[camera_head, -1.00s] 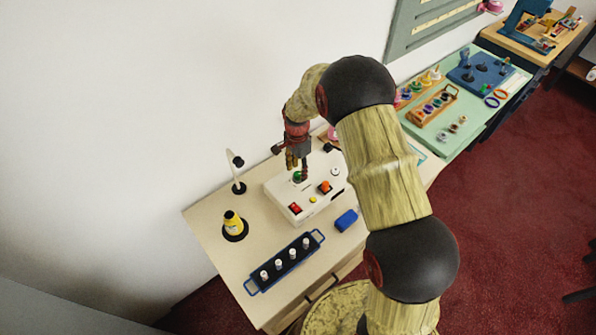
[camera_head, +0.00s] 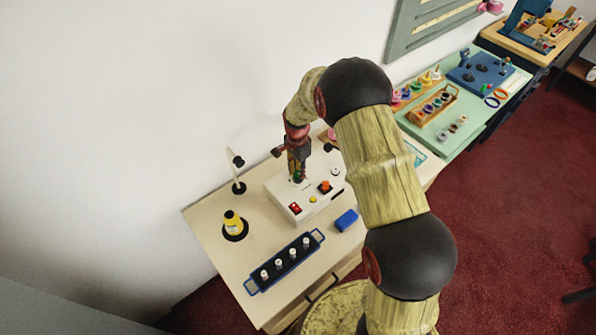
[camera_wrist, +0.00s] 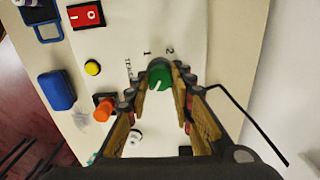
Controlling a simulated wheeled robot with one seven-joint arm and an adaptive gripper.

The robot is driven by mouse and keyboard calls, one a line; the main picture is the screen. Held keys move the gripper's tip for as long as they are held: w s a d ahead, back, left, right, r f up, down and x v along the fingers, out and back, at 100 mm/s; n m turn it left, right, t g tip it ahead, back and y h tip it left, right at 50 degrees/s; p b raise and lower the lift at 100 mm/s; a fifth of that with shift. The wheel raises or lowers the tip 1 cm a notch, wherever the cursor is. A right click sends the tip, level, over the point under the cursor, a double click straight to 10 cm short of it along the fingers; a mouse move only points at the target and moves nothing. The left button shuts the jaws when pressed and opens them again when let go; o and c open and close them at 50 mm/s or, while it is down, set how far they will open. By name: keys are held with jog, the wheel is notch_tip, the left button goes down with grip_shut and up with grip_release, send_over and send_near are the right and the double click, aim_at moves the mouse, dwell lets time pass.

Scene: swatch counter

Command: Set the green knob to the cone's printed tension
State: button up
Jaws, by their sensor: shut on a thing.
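The green knob (camera_wrist: 159,72) sits on top of a white control box (camera_head: 283,201). My gripper (camera_wrist: 161,85) has its two fingers around the knob, one on each side, and is shut on it. In the head view the gripper (camera_head: 298,176) comes down from above and hides most of the knob. The wrist view shows a white mark on the knob and the printed digits 1 and 2 beside it; other markings are hidden or unclear. The yellow cone (camera_head: 233,222) stands on a dark round base at the left; its print is too small to read.
The box also bears a red rocker switch (camera_wrist: 87,16), a yellow button (camera_wrist: 92,67) and an orange knob (camera_wrist: 103,111). A blue block (camera_head: 346,220) and a dark rack with several white pegs (camera_head: 250,286) lie in front. A thin stand (camera_head: 238,172) rises behind the cone.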

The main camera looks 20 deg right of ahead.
grip_shut()
